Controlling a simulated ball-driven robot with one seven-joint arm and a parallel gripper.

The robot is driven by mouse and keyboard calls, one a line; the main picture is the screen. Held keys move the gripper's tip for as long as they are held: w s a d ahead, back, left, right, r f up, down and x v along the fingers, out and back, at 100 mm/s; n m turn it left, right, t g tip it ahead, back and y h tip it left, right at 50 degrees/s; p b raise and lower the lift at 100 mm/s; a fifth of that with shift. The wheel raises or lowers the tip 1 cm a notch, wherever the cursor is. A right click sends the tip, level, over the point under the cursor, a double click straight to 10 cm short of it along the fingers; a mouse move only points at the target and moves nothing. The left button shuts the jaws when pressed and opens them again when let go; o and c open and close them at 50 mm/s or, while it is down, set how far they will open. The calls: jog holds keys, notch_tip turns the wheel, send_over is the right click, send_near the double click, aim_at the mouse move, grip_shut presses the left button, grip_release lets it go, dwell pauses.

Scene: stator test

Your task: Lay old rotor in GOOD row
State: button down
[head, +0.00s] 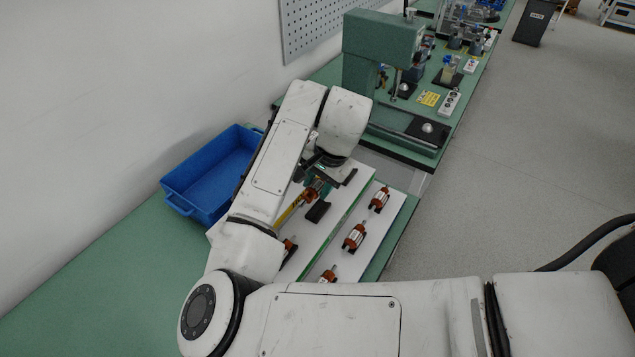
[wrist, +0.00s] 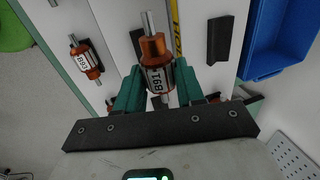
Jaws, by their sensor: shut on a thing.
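My gripper (wrist: 157,88) has teal fingers shut on a rotor (wrist: 153,65) with copper windings, a steel shaft and a white label reading B91. The held rotor also shows in the head view (head: 314,189), partly hidden by my wrist, over the white board (head: 345,205). I cannot tell its height above the board. A yellow strip (head: 288,212) with dark lettering lies along the board's left part; its word is not clearly readable. A black cradle (head: 318,211) beside the strip is empty. Another rotor (head: 288,247) is partly hidden by my arm.
Several rotors, such as one (head: 354,237), sit in cradles along the board's right row, past a green line. One labelled rotor (wrist: 87,61) shows in the wrist view. A blue bin (head: 212,172) stands left of the board. A green press (head: 378,50) stands behind.

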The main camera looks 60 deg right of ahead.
jog(key=b, duration=0.4)
send_over(315, 210)
jog(key=s, duration=0.1)
jog(key=shift+f, duration=2.25)
jog(key=shift+r+p, duration=0.15)
jog(key=shift+p, duration=0.3)
jog(key=shift+f, duration=0.5)
jog(key=shift+f+b, duration=0.55)
jog(key=shift+f, duration=0.05)
